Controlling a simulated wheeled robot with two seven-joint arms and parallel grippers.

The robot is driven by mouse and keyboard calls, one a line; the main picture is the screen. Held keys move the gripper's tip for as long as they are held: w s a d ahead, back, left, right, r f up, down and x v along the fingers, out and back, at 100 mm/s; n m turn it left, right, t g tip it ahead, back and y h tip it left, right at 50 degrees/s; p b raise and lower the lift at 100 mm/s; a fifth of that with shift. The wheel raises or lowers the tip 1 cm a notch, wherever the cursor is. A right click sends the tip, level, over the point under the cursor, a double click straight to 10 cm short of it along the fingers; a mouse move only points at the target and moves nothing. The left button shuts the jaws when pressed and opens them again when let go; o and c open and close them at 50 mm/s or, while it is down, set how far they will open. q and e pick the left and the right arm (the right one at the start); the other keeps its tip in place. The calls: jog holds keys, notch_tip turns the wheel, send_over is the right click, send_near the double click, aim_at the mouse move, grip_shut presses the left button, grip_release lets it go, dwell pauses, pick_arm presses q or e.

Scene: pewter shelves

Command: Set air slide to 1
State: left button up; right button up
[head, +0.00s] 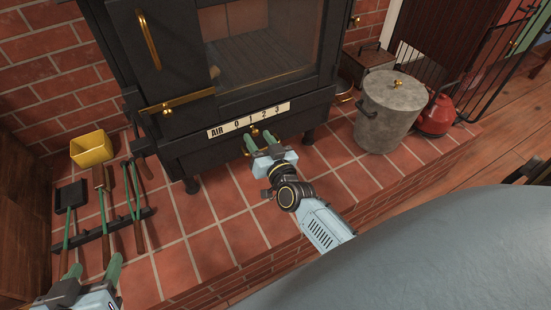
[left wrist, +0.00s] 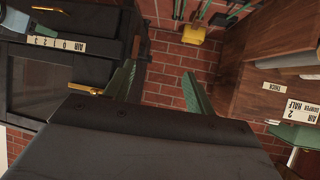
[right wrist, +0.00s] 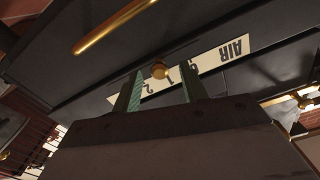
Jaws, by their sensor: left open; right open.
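The air slide's cream scale plate (head: 225,129), marked AIR 0 1 2 3, runs along the front of the black stove. Its small brass knob (head: 254,131) sits just below the plate, near the 1. In the right wrist view the knob (right wrist: 159,70) shows beside the 1 and 2; its exact setting is hard to tell. My right gripper (head: 258,142) is open in front of the knob, which appears between its fingers in the right wrist view; I see no contact. My left gripper (head: 94,268) is open and empty at the lower left, away from the stove.
A brass door handle (head: 190,101) is above the plate. A card reading AIR 2, DAMPER HALF (left wrist: 300,110) shows in the left wrist view.

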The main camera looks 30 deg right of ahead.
pick_arm(q)
jog(key=s+a+f+g+y+p, duration=0.2)
jog(key=s+a+f+g, duration=0.3)
jog(key=s+f+g, duration=0.3)
jog(key=shift+s+n+p, duration=0.3)
jog(key=shift+s+p, duration=0.4)
jog(key=shift+s, duration=0.45)
pick_arm(e)
jog(key=s, duration=1.2)
jog(key=shift+a, duration=0.25)
